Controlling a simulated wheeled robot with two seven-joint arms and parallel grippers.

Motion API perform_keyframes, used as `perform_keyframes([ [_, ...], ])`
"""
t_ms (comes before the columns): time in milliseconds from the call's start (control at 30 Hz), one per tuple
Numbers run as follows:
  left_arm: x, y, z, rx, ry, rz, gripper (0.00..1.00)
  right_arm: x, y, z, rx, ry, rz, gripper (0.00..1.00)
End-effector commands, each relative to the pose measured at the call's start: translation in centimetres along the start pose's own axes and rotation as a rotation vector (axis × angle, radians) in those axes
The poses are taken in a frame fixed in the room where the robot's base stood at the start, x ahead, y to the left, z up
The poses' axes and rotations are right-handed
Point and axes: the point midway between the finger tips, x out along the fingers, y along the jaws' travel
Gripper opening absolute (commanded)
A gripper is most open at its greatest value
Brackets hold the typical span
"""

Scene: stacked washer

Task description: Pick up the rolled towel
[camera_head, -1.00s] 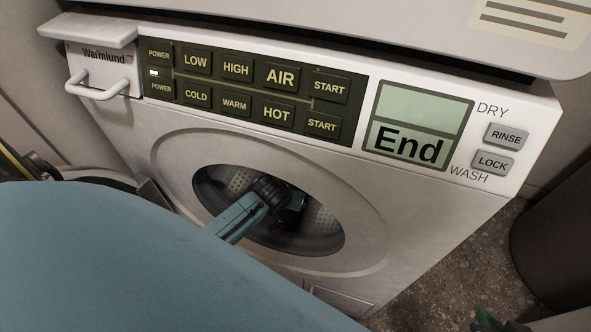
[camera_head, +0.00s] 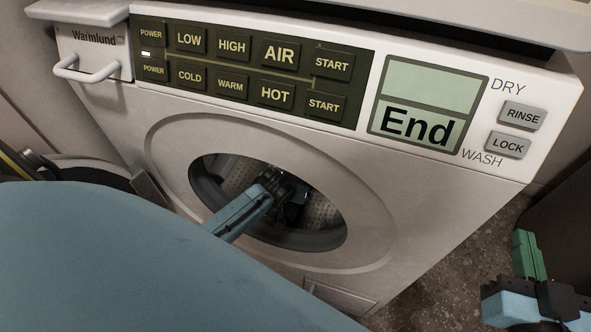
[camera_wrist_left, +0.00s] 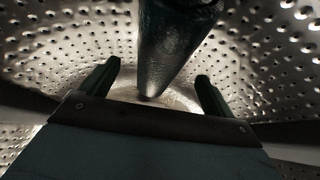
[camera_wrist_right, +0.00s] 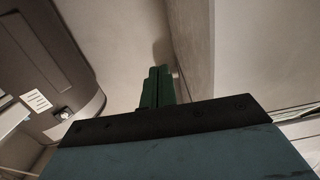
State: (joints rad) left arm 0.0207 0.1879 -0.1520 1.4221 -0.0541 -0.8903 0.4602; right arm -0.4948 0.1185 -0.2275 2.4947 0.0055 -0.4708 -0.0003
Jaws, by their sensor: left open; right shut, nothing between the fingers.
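A dark, roll-shaped thing (camera_wrist_left: 172,50) that looks like the rolled towel lies inside the perforated drum in the left wrist view. Its near end points between the fingers of my left gripper (camera_wrist_left: 158,70), which is open and not closed on it. I cannot tell whether the fingers reach alongside it. In the head view my left gripper (camera_head: 292,200) is inside the round washer opening, and its fingers and the roll are hard to make out there. My right gripper (camera_head: 528,255) is shut and empty at the lower right, outside the washer; its green fingers show in the right wrist view (camera_wrist_right: 158,86).
The white washer front (camera_head: 420,215) surrounds the round opening (camera_head: 205,195), whose rim is close around my left arm. The control panel (camera_head: 250,70) and a display reading "End" (camera_head: 415,128) are above it. A dark bin-like object (camera_head: 570,205) stands at the right.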

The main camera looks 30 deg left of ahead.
Motion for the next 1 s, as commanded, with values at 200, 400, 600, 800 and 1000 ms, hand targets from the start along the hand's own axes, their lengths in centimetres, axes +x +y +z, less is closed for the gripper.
perform_keyframes([
  [200,1.2,0.1,-0.1,0.000,0.001,0.000,0.88,-0.1,-0.7,-3.2,0.008,0.213,-0.018,0.00],
  [400,2.1,0.2,-0.1,0.000,0.000,0.000,0.88,-0.9,-1.2,-6.1,0.016,0.409,-0.030,0.00],
  [600,3.4,0.2,-0.2,0.000,0.000,0.000,0.88,-2.2,-1.5,-8.2,0.024,0.596,-0.039,0.00],
  [800,4.6,0.2,-0.2,0.001,0.000,0.000,0.88,-3.2,-1.5,-9.2,0.025,0.732,-0.040,0.00],
  [1000,4.8,0.2,-0.3,0.001,-0.001,0.000,0.88,-3.6,-1.4,-9.6,0.026,0.772,-0.040,0.00],
])
